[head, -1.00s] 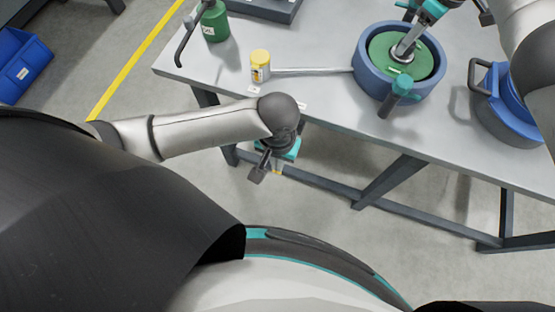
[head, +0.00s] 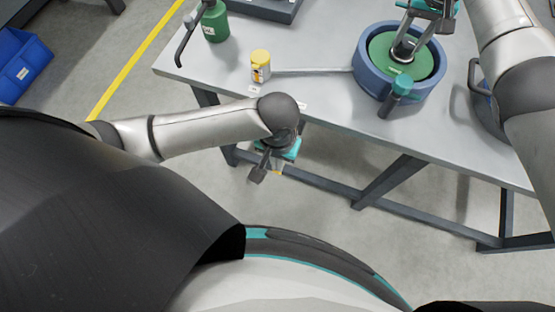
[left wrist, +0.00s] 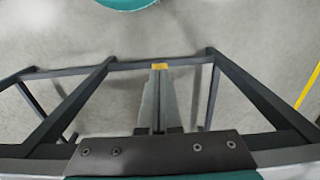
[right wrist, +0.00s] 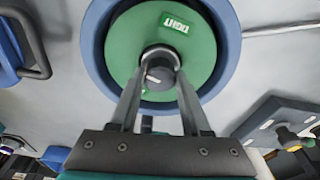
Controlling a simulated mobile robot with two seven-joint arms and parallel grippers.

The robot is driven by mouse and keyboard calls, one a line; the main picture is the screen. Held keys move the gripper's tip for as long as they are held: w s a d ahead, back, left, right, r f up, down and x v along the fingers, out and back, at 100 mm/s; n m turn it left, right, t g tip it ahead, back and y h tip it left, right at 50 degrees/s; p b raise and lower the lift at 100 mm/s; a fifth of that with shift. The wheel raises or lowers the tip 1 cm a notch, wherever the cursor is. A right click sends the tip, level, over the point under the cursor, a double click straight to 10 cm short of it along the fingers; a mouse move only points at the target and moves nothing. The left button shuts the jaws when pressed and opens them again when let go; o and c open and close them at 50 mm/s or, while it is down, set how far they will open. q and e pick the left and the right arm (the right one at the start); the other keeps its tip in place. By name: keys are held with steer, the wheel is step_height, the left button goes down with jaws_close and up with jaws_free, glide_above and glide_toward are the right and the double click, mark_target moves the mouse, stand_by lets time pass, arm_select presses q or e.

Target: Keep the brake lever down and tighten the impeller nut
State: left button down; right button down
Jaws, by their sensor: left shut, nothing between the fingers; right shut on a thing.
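The green impeller disc (head: 385,50) sits inside a round blue housing (head: 367,85) on the table; in the right wrist view the disc (right wrist: 125,40) bears a TIGHT label. My right gripper (head: 404,50) comes down from above, shut on the grey impeller nut (right wrist: 160,78) at the disc's centre. A long grey bar (head: 312,71) runs left from the housing, and a teal-capped dark handle (head: 400,88) stands at its front; I cannot tell which is the brake lever. My left gripper (head: 258,176) is shut and empty below the table's front edge; its fingers (left wrist: 160,70) meet in the left wrist view.
A green bottle (head: 214,22) and a dark tray (head: 268,8) are further back. A blue pot with a handle (head: 480,95) is partly hidden behind my right arm.

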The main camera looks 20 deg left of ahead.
steer(key=m, duration=0.3)
steer(key=shift+s+f+h, duration=0.15)
steer(key=shift+h, duration=0.15)
steer(key=shift+c, duration=0.4)
jaws_free()
steer(key=n, duration=0.3)
steer(key=shift+n+y, duration=0.4)
steer(key=n, duration=0.4)
steer(key=shift+d, duration=0.1)
steer(key=n+y, duration=0.1)
steer(key=n, duration=0.2)
steer(key=shift+n+g, duration=0.3)
steer(key=shift+n, duration=1.8)
